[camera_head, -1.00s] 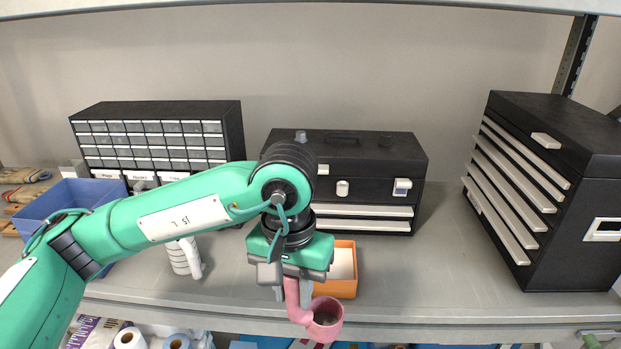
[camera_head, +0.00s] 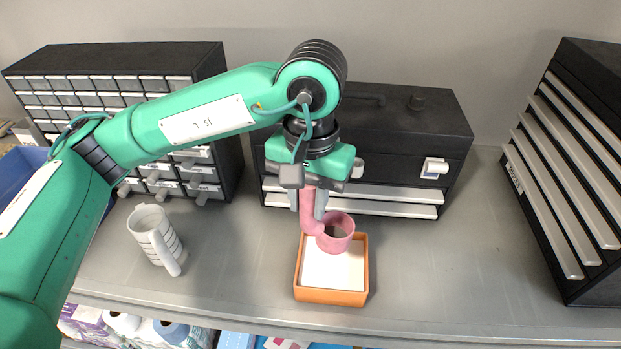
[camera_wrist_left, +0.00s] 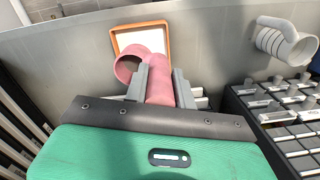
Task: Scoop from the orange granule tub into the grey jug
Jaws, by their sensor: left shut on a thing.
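My left gripper (camera_head: 308,203) is shut on the handle of a pink scoop (camera_head: 336,232). The scoop's round cup hangs over the back part of the orange tub (camera_head: 331,297), which holds a pale, flat-looking fill. The scoop (camera_wrist_left: 128,66) and the orange tub (camera_wrist_left: 168,33) also show in the left wrist view, the cup overlapping the tub's near edge there. Whether the cup touches the fill cannot be told. The grey jug (camera_head: 155,238), pale with dark rings and a handle, stands upright on the shelf to the left. It shows again in the wrist view (camera_wrist_left: 284,42). My right gripper is not in view.
A black toolbox (camera_head: 440,125) stands right behind my gripper. A drawer cabinet (camera_head: 200,75) is behind the jug, and another black drawer unit (camera_head: 590,120) stands at the right. A blue bin (camera_head: 18,170) is at the far left. The shelf right of the tub is clear.

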